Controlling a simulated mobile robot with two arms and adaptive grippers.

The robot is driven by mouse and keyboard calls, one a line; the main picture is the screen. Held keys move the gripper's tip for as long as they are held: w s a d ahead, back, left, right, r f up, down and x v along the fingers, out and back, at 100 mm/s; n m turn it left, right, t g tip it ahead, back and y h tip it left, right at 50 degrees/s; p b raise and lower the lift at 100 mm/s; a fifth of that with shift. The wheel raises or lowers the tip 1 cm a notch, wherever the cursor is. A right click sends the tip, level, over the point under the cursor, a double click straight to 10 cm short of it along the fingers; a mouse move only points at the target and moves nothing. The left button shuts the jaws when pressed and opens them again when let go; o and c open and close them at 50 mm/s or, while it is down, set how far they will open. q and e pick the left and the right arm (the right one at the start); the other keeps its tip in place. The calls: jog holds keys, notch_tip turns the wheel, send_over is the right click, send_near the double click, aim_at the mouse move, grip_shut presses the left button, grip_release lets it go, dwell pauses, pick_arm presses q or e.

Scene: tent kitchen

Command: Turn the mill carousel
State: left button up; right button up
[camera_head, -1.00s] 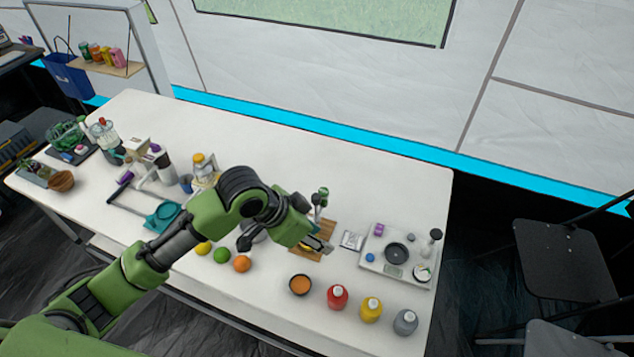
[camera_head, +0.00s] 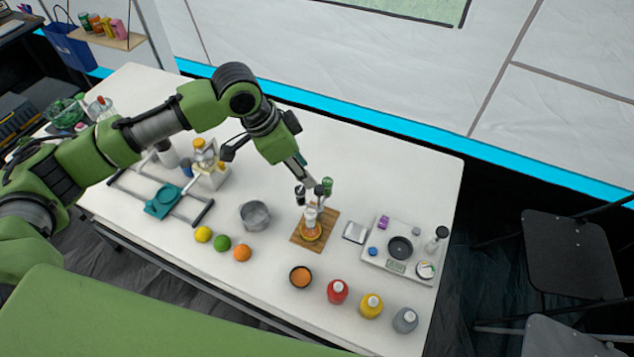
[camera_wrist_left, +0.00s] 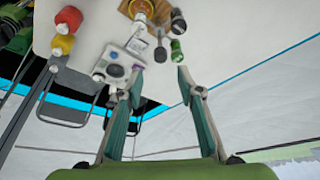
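The mill carousel (camera_head: 311,232) stands on a wooden board (camera_head: 329,236) on the white table. It has a round orange-brown base and carries several upright mills, among them a black one (camera_head: 299,195), a green-topped one (camera_head: 327,186) and a whitish one (camera_head: 310,216). My left gripper (camera_head: 309,181) is at the carousel's far side, close to the mill tops; I cannot tell whether it touches. In the left wrist view the gripper (camera_wrist_left: 160,74) is open with nothing between its fingers, and the green mill (camera_wrist_left: 177,50) shows beyond the fingertips. My right gripper is not in view.
A metal pot (camera_head: 255,215) and fruit (camera_head: 222,243) are to the left. The table behind the carousel is bare.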

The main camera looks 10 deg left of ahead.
aim_at(318, 188)
pick_arm(q)
jog(key=p+x, duration=0.1)
jog(key=x, duration=0.8)
jog(key=shift+r, duration=0.1)
grip_shut()
